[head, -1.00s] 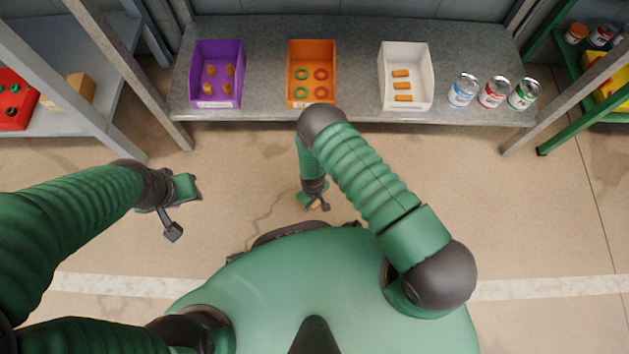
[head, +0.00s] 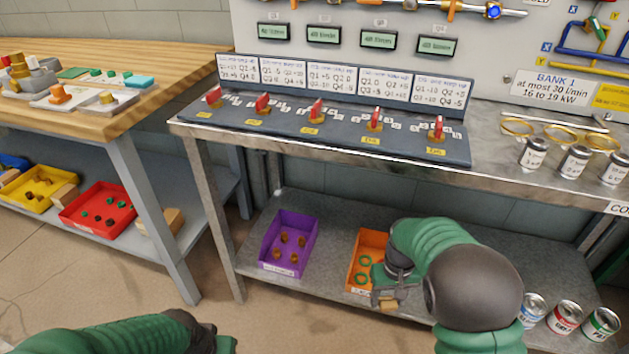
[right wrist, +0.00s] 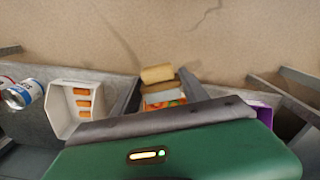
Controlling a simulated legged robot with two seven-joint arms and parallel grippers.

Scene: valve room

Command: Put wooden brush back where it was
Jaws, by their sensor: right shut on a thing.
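The wooden brush shows as a tan block (head: 388,305) under my right gripper (head: 384,287) in the head view. The gripper is shut on it, in front of the orange bin (head: 362,243) on the lower shelf. In the right wrist view the brush (right wrist: 157,74) has a tan wooden top and a greyish part below, between the fingers, with the orange bin behind it. My right arm hides the bin's right side in the head view. My left gripper (head: 222,340) is at the bottom edge, mostly cut off, its jaws unclear.
A purple bin (head: 287,245) with brown pieces stands left of the orange one. A white bin (right wrist: 68,110) shows in the right wrist view. Several cans (head: 565,318) stand at right. The workbench top (head: 330,150) overhangs the shelf. A wooden block (head: 162,222) lies near a red bin (head: 97,210).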

